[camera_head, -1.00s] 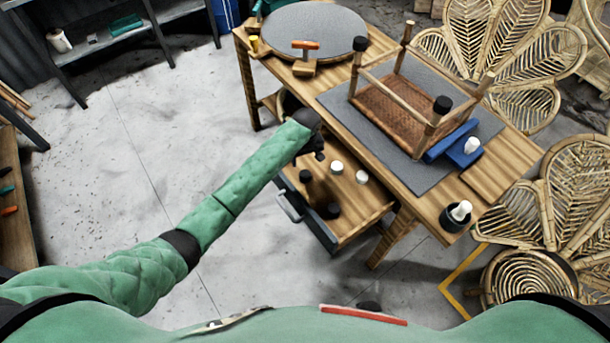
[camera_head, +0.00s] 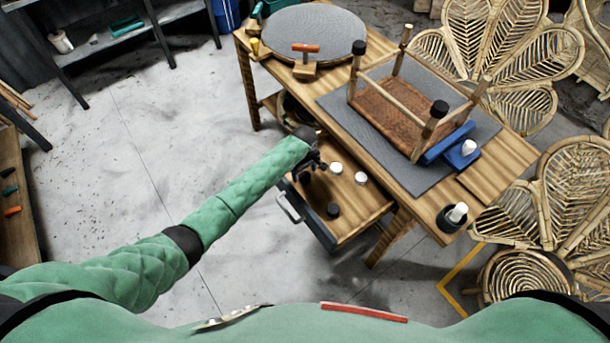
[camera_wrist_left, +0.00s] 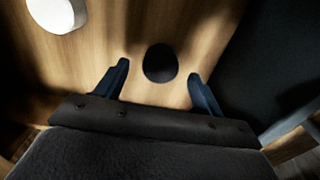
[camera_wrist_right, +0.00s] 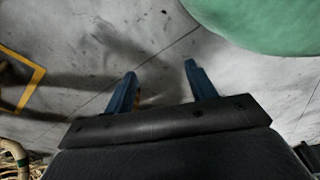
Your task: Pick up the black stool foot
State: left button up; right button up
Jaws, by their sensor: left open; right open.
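In the left wrist view a black stool foot (camera_wrist_left: 160,63) stands on the wooden drawer floor, between and just ahead of my left gripper's (camera_wrist_left: 158,72) open fingertips. The fingers do not visibly touch it. Two white feet (camera_head: 336,168) (camera_head: 361,178) lie to the right; one shows in the left wrist view (camera_wrist_left: 57,14). My right gripper (camera_wrist_right: 160,72) is open and empty over the floor.
An upturned stool (camera_head: 392,115) with black feet on two legs stands on the grey mat (camera_head: 342,107) on the workbench (camera_head: 515,165). A blue block (camera_head: 463,154) and a dark container (camera_head: 453,218) are at right. The drawer walls surround the feet. The floor at left is clear.

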pick_arm(q)
jog(key=shift+f, duration=1.15)
pick_arm(e)
jog(key=shift+s+d+f, duration=0.1)
jog(key=shift+s+f, duration=0.05)
jog(key=shift+s, duration=0.35)
jog(key=shift+s+d+f, duration=0.1)
jog(key=shift+s, duration=0.35)
pick_arm(q)
jog(key=shift+c, duration=0.4)
jog(key=c, duration=1)
